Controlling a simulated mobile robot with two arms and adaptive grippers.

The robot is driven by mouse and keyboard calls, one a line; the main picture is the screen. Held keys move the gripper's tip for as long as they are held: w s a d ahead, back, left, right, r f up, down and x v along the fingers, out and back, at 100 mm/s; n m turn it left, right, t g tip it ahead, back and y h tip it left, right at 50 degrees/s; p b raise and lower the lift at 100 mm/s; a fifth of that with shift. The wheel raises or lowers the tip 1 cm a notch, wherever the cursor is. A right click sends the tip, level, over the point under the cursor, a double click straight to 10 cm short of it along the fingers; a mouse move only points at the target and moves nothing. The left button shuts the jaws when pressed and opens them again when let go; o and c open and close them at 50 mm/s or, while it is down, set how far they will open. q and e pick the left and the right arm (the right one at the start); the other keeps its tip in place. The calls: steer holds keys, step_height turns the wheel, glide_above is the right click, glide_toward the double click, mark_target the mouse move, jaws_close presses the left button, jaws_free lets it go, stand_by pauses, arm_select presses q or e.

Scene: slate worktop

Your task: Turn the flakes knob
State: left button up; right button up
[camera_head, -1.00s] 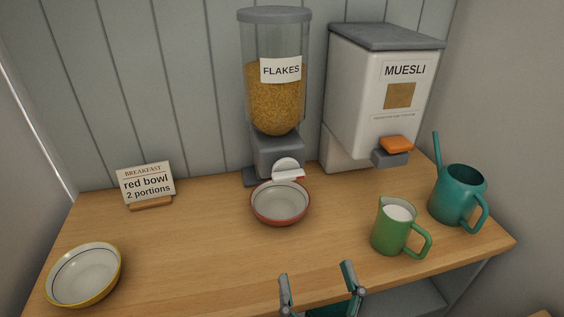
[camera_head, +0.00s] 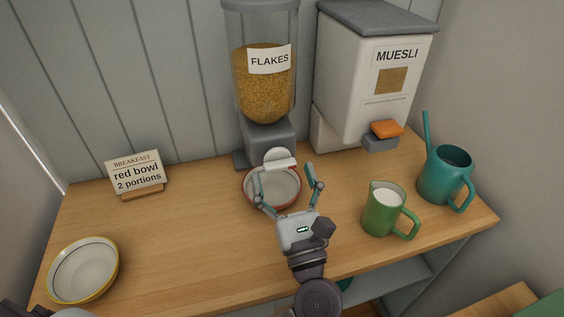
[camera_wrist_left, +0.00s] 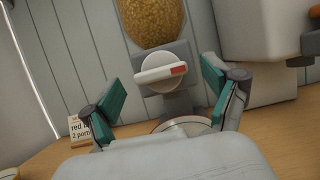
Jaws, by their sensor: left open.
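The flakes dispenser (camera_head: 265,84) stands at the back of the worktop, a clear cylinder of flakes on a grey base. Its white round knob (camera_head: 281,161) faces front; in the left wrist view the knob (camera_wrist_left: 160,72) has a handle bar lying nearly level, with a red mark at its right end. My left gripper (camera_head: 288,176) is open and empty, in front of the knob and over the red bowl (camera_head: 262,205). In the left wrist view its fingers (camera_wrist_left: 157,95) flank the knob, apart from it. The red bowl sits below the knob, partly hidden by the gripper.
A white muesli dispenser (camera_head: 365,85) with an orange lever stands to the right. A green jug (camera_head: 380,215) and a teal watering can (camera_head: 443,178) are at the right. A yellow bowl (camera_head: 84,270) and a sign (camera_head: 137,173) reading "red bowl 2 portions" are at the left.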

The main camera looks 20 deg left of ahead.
arm_select(q)
steer(key=shift+w+a+r, duration=0.25)
steer(key=shift+w+a, duration=0.1)
steer(key=shift+w, duration=0.2)
steer(key=c, duration=1.1)
steer(key=shift+r+m+t+h+p, duration=0.1)
steer(key=shift+m+t+h+p, duration=0.2)
steer(key=shift+m+h+p, duration=0.75)
steer(key=shift+c, duration=0.2)
steer(key=m+h+p, duration=0.1)
steer(key=m+p, duration=0.2)
steer(key=m+h+p, duration=0.1)
steer(key=m+p, duration=0.2)
steer(key=m, duration=0.1)
steer(key=m+h+p, duration=0.2)
steer(key=m+p, duration=0.1)
steer(key=p, duration=0.1)
steer(key=shift+s+a+r+m+t, duration=0.1)
steer(key=shift+r+m+t, duration=0.2)
steer(key=shift+m, duration=0.05)
steer(key=m+g+h+p, duration=0.1)
steer(key=m+p, duration=0.3)
steer(key=p, duration=0.2)
steer(key=m+g+h+p, duration=0.1)
steer(key=m+p, duration=0.3)
steer(key=p, duration=0.3)
steer(key=shift+h, duration=0.35)
steer(key=shift+f+m+g+p, duration=0.3)
steer(key=shift+m+p, duration=0.8)
steer(key=shift+p, duration=0.2)
